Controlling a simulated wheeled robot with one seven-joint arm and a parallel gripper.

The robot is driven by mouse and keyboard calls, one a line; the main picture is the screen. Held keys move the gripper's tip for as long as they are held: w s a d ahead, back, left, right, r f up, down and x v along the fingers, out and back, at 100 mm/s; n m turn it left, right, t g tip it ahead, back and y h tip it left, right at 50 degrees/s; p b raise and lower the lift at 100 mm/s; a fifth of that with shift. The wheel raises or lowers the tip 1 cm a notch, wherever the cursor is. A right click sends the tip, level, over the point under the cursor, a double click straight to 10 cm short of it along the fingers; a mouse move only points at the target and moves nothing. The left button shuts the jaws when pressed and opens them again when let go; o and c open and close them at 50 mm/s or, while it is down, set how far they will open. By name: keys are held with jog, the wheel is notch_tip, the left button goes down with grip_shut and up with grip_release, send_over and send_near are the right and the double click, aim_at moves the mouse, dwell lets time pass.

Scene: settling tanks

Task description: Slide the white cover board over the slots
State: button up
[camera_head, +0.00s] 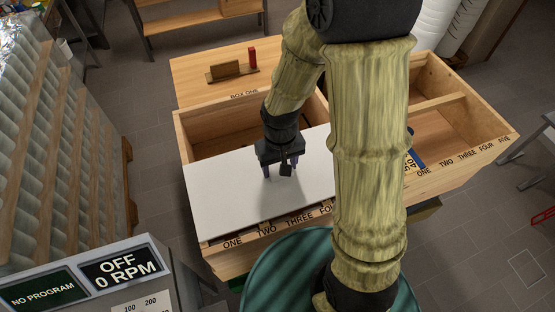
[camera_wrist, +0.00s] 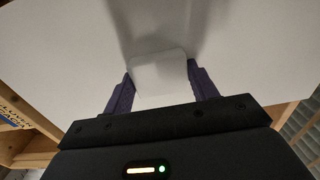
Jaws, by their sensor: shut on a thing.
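The white cover board (camera_head: 225,192) lies flat over the front part of the left wooden box, just behind the strip labelled ONE, TWO, THREE, FOUR (camera_head: 270,231). The box's back part is open behind it. The slots under the board are hidden. My gripper (camera_head: 281,172) points down at the middle of the board. In the wrist view my gripper (camera_wrist: 160,74) is shut on a pale raised grip (camera_wrist: 158,88) on the board, with one dark finger on each side. The board (camera_wrist: 60,45) fills most of that view. My arm hides the board's right end.
A second wooden box (camera_head: 440,125) with labels and a blue item (camera_head: 416,158) stands to the right. A wooden panel marked BOX ONE (camera_head: 205,85) carries small blocks behind. A control panel (camera_head: 120,270) reads OFF, 0 RPM at lower left. A green round tank (camera_head: 285,270) is in front.

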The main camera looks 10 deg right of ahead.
jog(key=shift+s+d, duration=0.2)
jog(key=shift+s, duration=0.7)
jog(key=o, duration=1.3)
jog(key=shift+r, duration=0.15)
notch_tip(320, 180, up, 17)
jog(key=b, duration=0.1)
